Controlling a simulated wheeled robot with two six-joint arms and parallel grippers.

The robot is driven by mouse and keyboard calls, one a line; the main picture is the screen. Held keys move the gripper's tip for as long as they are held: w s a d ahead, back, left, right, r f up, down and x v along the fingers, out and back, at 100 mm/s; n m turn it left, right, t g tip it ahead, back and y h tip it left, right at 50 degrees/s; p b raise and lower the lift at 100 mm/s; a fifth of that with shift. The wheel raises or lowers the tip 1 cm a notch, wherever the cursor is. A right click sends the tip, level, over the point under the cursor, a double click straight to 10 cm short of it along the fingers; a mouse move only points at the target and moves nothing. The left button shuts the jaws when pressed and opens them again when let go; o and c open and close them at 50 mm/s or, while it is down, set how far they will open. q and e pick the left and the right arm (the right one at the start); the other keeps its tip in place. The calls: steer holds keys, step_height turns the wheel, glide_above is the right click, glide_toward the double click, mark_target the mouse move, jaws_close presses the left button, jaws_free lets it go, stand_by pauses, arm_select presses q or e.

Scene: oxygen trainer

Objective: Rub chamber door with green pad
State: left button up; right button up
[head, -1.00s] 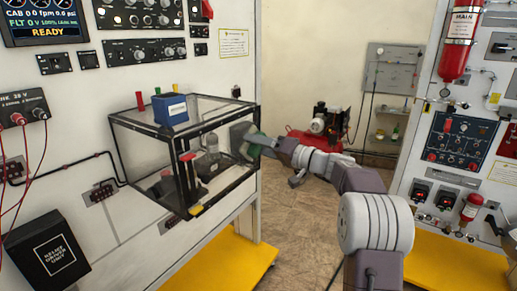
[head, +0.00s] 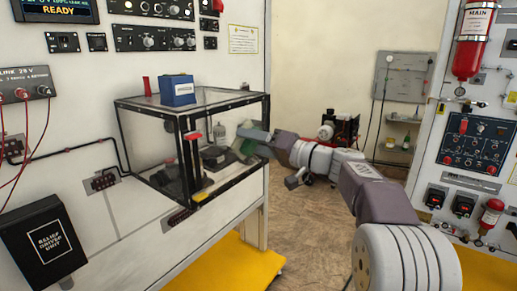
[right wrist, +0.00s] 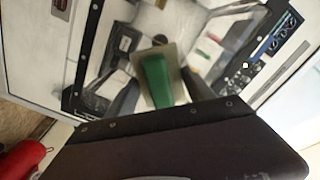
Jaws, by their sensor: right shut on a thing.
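The chamber (head: 218,108) is a clear box with a black frame, fixed to the white panel. Its clear door (head: 222,182) is the framed face toward me, with a red knob (head: 193,135) and a yellow piece (head: 200,197) at its left side. My right gripper (head: 248,140) is shut on the green pad (head: 246,149), in front of the door's right part. In the right wrist view the pad (right wrist: 157,80) shows green with a pale backing between the two dark fingers, with the framed clear pane beyond. I cannot tell whether the pad touches the pane. My left gripper is out of view.
A blue box (head: 178,90) and a red piece (head: 147,85) stand on the chamber's top. A black relief driver unit (head: 45,240) is at the lower left. A red machine (head: 335,128) stands behind my arm. The floor between the panels is open.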

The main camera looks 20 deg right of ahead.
steer(key=shift+s+a, duration=0.15)
steer(key=shift+a, duration=0.1)
steer(key=s+a+b, duration=0.1)
steer(key=a+b, duration=0.1)
steer(key=b, duration=0.1)
steer(key=shift+s+f, duration=0.2)
steer(key=shift+s, duration=0.15)
steer(key=shift+s+a+r, duration=0.15)
steer(key=shift+s+a, duration=0.15)
steer(key=shift+a, duration=0.15)
steer(key=shift+s+d+b, duration=0.2)
steer(key=shift+d+b, duration=0.05)
steer(key=shift+b, duration=0.1)
steer(key=b, duration=0.2)
glide_toward(237, 145)
steer(key=shift+x, duration=0.95)
